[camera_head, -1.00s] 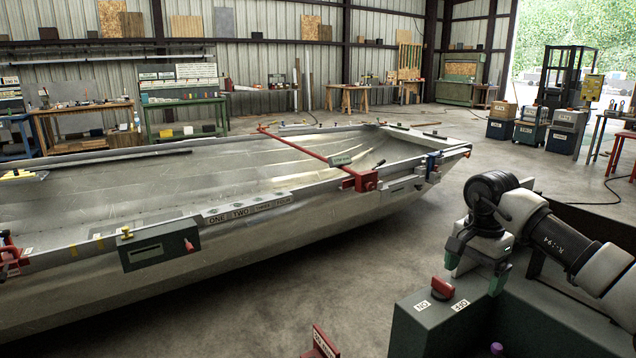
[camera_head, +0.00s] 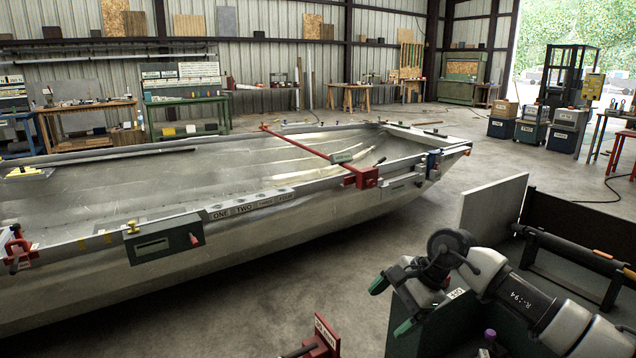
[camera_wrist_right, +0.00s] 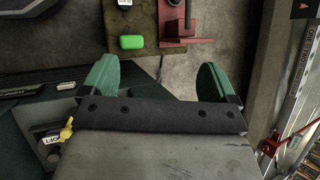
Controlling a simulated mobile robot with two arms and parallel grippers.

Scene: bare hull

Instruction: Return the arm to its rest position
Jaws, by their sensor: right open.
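My right arm comes in from the lower right in the head view. Its gripper (camera_head: 391,305) has two green fingertips, spread apart and pointing left over the near side of the dark green cabinet. The right wrist view shows the same open gripper (camera_wrist_right: 158,76) with nothing between its fingers. A green block (camera_wrist_right: 130,43) and a red metal fixture (camera_wrist_right: 182,28) lie beyond the fingertips there. My left gripper is in neither view.
The aluminium hull (camera_head: 300,222) fills the left and middle, with a red clamp bar (camera_head: 318,150) across it. A red bracket (camera_head: 324,336) stands at the bottom. A dark open bin with a pale side panel (camera_head: 490,215) is behind my right arm.

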